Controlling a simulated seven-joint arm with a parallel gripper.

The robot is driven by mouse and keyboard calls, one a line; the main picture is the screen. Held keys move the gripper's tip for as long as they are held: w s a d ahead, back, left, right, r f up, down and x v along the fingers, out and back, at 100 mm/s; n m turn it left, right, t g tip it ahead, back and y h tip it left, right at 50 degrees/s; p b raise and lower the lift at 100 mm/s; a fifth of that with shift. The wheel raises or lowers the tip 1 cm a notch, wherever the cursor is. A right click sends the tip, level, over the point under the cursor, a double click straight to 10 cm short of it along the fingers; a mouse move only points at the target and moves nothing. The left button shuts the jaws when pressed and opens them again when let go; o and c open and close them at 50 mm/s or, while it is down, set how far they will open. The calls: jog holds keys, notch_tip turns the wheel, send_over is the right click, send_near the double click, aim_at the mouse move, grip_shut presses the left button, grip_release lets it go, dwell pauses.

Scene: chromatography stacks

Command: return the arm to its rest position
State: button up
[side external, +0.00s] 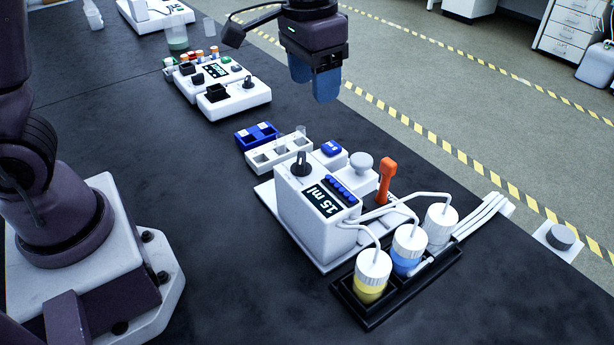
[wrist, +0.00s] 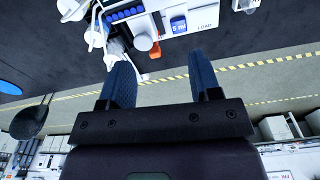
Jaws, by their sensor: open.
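My gripper (side external: 314,80) hangs in the air above the far right part of the dark table, its blue fingers pointing down. In the wrist view my gripper (wrist: 163,78) has its two blue fingers spread apart with nothing between them. It is open and empty. The lower part of my arm stands at the left of the side view.
A black tray (side external: 377,318) holds bottles with yellow, blue and clear contents. An orange-handled tool (side external: 386,178) stands beside the pump. Blue and white racks (side external: 257,136) sit behind it. White devices (side external: 225,88) with knobs stand farther back. The table's left middle is clear.

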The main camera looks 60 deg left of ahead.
jog(key=s+a+r+t, duration=0.2)
jog(key=s+a+r, duration=0.1)
jog(key=s, duration=0.6)
jog(key=s+a+r+n+t, duration=0.1)
jog(key=s+a+r+t, duration=0.1)
jog(key=s, duration=0.7)
jog(key=shift+a+r+t, duration=0.4)
jog(key=shift+r, duration=0.25)
dwell(1.1)
